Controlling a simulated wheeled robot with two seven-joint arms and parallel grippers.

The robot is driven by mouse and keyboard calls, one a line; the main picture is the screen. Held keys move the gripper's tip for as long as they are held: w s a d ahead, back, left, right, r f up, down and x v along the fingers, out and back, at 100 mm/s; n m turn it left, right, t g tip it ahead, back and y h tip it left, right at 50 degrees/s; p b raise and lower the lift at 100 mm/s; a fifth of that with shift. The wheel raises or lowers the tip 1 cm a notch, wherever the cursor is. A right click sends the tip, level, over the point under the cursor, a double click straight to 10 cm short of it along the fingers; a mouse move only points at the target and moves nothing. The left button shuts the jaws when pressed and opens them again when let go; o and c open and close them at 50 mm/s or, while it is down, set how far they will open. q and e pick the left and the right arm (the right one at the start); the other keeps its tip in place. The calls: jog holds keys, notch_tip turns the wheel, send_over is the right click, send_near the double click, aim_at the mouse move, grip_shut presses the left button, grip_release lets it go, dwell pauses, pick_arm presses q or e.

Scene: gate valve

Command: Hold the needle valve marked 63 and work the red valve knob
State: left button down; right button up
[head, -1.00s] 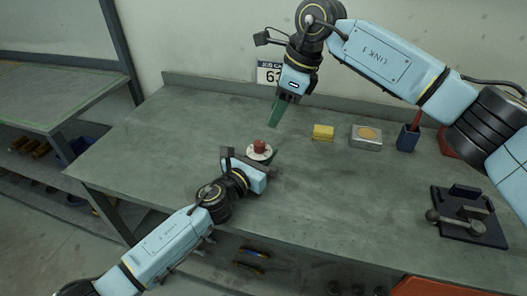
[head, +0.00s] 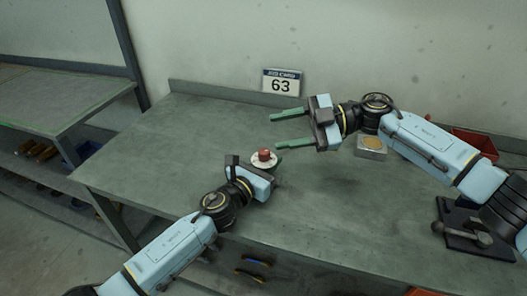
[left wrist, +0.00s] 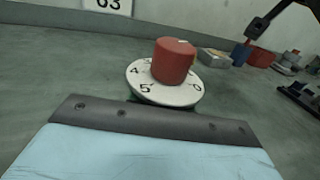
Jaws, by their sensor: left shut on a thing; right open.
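The needle valve has a red knob (head: 264,155) on a white numbered dial (head: 257,165) and stands on the bench. In the left wrist view the red knob (left wrist: 173,60) rises from the dial (left wrist: 150,92), which shows 4, 5 and 0. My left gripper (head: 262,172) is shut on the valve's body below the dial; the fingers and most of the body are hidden. My right gripper (head: 292,129) is open and empty, its green fingers pointing left, above and to the right of the knob. A job card marked 63 (head: 282,83) stands behind the valve.
A metal box (head: 372,146) with a round tan top sits behind my right arm. A red bin (head: 474,143) is at the back right, and a dark fixture with a lever (head: 470,232) at the right front. The bench's left part (head: 170,140) is clear.

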jog(key=w+d+m+t+y, duration=0.2)
jog(key=m, duration=0.6)
send_near(264, 151)
jog(key=a, duration=1)
jog(key=shift+w+a+f, duration=0.1)
jog(key=shift+w+f, duration=0.15)
jog(key=shift+t, duration=0.4)
jog(key=c, duration=1)
